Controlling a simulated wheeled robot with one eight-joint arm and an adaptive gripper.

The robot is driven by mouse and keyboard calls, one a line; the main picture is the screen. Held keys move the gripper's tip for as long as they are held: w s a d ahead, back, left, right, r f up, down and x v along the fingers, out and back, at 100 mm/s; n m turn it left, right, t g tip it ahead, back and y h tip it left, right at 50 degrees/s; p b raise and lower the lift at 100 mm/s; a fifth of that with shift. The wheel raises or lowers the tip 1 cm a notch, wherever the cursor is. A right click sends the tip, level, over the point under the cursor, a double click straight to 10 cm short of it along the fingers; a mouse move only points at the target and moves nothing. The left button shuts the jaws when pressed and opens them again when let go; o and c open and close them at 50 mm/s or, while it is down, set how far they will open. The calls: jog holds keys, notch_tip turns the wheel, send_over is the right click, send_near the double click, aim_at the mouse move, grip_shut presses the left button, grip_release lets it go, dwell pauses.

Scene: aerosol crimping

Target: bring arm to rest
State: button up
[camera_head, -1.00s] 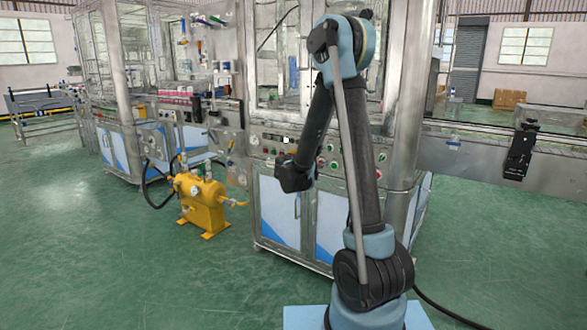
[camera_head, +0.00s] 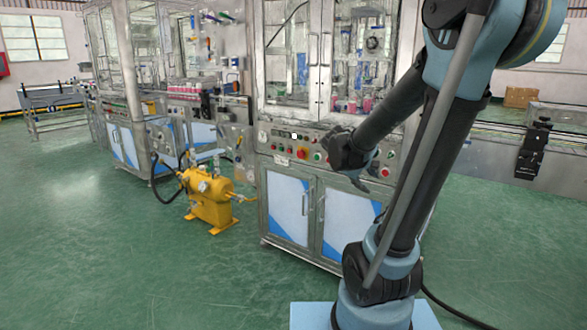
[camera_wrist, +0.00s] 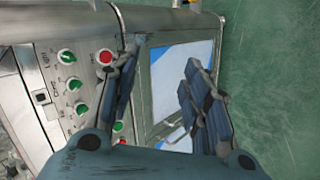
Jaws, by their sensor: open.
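My arm (camera_head: 425,150) rises at the right of the head view and bends down at a high elbow, its forearm reaching left and down. My gripper (camera_head: 362,182) hangs in front of the crimping machine's control panel (camera_head: 283,148). In the wrist view my gripper (camera_wrist: 160,72) has its two dark fingers spread apart with nothing between them. Through the gap I see the machine's blue and white lower door (camera_wrist: 180,78). I cannot tell the exact distance from the fingers to the panel.
The panel carries a red button (camera_wrist: 104,57) and several green knobs (camera_wrist: 73,84) beside the left finger. A yellow pump (camera_head: 210,204) with a black hose stands on the floor left of the machine. A conveyor (camera_head: 485,150) runs at the right. Green floor is open at the left.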

jog(key=s+a+f+m+g+y, duration=0.1)
jog(key=s+a+f+m+y, duration=0.1)
jog(key=s, duration=0.6)
jog(key=s+a+f+m+g+y, duration=0.1)
jog(key=s+a+f+m+y, duration=0.1)
jog(key=s, duration=0.5)
jog(key=s+a+f+m+g+y, duration=0.1)
jog(key=s+a+f+m+y, duration=0.1)
jog(key=s, duration=0.6)
notch_tip(320, 180, down, 3)
jog(key=shift+s+a+r+m+g+y, duration=0.15)
jog(key=shift+s+a+m+g+y, duration=0.2)
jog(key=shift+a+y, duration=0.2)
jog(key=shift+c, duration=1.2)
